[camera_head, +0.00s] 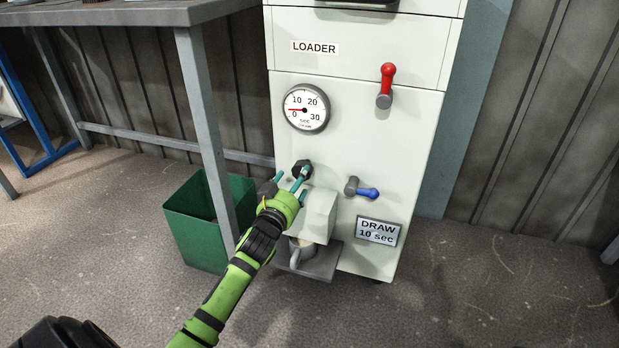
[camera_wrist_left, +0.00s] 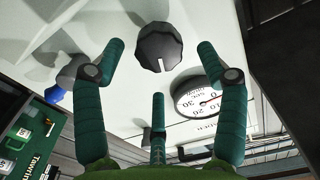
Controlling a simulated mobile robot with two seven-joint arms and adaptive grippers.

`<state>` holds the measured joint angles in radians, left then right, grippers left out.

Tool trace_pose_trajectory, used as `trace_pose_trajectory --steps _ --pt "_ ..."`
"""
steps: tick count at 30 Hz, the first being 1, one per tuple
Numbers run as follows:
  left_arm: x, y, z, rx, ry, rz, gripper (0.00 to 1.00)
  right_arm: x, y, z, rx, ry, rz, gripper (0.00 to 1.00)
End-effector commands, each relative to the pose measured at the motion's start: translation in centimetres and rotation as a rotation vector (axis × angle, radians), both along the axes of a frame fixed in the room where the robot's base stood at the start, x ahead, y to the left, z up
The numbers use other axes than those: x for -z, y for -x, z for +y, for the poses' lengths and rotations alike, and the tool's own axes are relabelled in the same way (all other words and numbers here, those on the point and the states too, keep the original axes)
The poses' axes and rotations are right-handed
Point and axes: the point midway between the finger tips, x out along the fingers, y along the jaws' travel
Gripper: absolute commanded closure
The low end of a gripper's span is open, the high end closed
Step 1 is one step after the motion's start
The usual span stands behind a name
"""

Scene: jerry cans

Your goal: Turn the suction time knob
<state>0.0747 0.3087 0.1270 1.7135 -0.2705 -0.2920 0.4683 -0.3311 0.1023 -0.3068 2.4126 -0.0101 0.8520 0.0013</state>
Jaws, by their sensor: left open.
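The black suction time knob (camera_head: 302,168) sits on the white loader cabinet's front (camera_head: 350,125), below the round dial (camera_head: 306,107). The dial's red needle points near 0. My left gripper (camera_head: 292,180) is open, its teal fingers spread just in front of the knob. In the left wrist view the faceted knob (camera_wrist_left: 160,47) shows between and beyond the two outer fingertips, with a white mark on its rim. I see no clear contact. The dial also shows there (camera_wrist_left: 200,97), to the right. My right gripper is not in view.
A red-handled lever (camera_head: 387,80) and a blue-handled valve (camera_head: 362,188) are on the cabinet's right side. A sign (camera_head: 378,231) reads "DRAW 10 sec". A mug (camera_head: 301,252) stands under a white spout housing (camera_head: 319,213). A green bin (camera_head: 190,222) and a grey table leg (camera_head: 205,130) stand left.

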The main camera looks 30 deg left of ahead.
Motion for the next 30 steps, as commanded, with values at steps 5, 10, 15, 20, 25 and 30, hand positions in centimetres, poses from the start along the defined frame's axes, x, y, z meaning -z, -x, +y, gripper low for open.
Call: trace_pose_trajectory --steps 5,10,15,20,25,30 --pt "0.2 -2.8 0.7 -0.001 -0.001 -0.002 0.27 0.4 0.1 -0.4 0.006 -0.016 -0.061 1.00" --pt "0.2 -4.4 1.1 0.000 0.000 0.001 0.27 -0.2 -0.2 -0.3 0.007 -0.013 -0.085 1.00" --pt "0.1 -4.9 1.2 0.000 0.000 0.002 0.27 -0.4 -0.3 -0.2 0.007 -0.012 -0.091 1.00" --pt "0.1 -4.9 1.2 0.001 0.000 0.002 0.27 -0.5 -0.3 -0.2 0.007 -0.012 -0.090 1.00" --pt "0.1 -4.9 1.2 0.001 0.000 0.002 0.84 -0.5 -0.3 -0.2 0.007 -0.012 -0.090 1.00" --pt "0.1 -4.9 1.1 0.001 0.000 0.002 0.84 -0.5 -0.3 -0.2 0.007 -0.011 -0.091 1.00"
